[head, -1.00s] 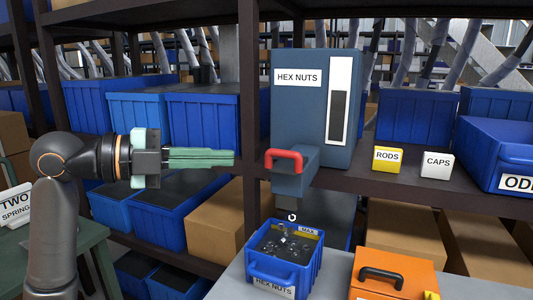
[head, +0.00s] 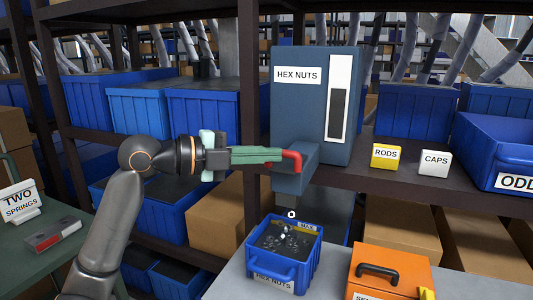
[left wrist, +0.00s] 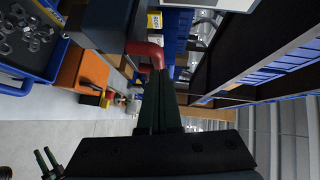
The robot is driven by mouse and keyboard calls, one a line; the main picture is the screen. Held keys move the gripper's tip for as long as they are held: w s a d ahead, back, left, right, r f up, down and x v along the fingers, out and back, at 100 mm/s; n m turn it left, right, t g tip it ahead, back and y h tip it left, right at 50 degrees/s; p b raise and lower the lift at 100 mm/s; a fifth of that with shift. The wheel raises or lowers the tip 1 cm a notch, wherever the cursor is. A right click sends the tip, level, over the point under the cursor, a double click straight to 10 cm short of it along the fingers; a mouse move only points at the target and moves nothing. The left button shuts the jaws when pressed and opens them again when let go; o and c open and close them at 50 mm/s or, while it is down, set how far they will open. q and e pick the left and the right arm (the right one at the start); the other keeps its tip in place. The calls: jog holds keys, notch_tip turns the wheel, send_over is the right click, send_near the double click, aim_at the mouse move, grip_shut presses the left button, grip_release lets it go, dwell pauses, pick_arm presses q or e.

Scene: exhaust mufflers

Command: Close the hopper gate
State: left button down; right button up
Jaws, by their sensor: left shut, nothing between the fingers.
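The blue-grey hopper (head: 300,100) labelled HEX NUTS stands on the shelf. Its spout (head: 297,178) carries the gate's red handle (head: 293,160), which also shows in the left wrist view (left wrist: 147,50). My left gripper (head: 281,155) is shut and empty, its fingertips level with the handle and overlapping its left part in the head view. In the left wrist view the fingertips (left wrist: 158,75) are right at the handle; I cannot tell if they touch. A nut (head: 291,214) hangs in the air below the spout. Two dark green prongs, perhaps my right gripper (left wrist: 46,160), show at the lower left.
A blue bin (head: 258,265) holding loose nuts, with a MAX mark, stands under the spout on a grey table (head: 330,285). An orange box (head: 395,270) is to its right. Yellow RODS (head: 387,157) and white CAPS (head: 436,163) blocks sit on the shelf.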

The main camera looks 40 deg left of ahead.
pick_arm(q)
jog(key=shift+w+a+r+p, duration=0.1)
jog(key=shift+w+a+p, duration=0.1)
jog(key=shift+w, duration=0.45)
jog(key=shift+w+a+p, duration=0.2)
jog(key=shift+w, duration=0.4)
pick_arm(e)
jog(key=shift+r, duration=0.45)
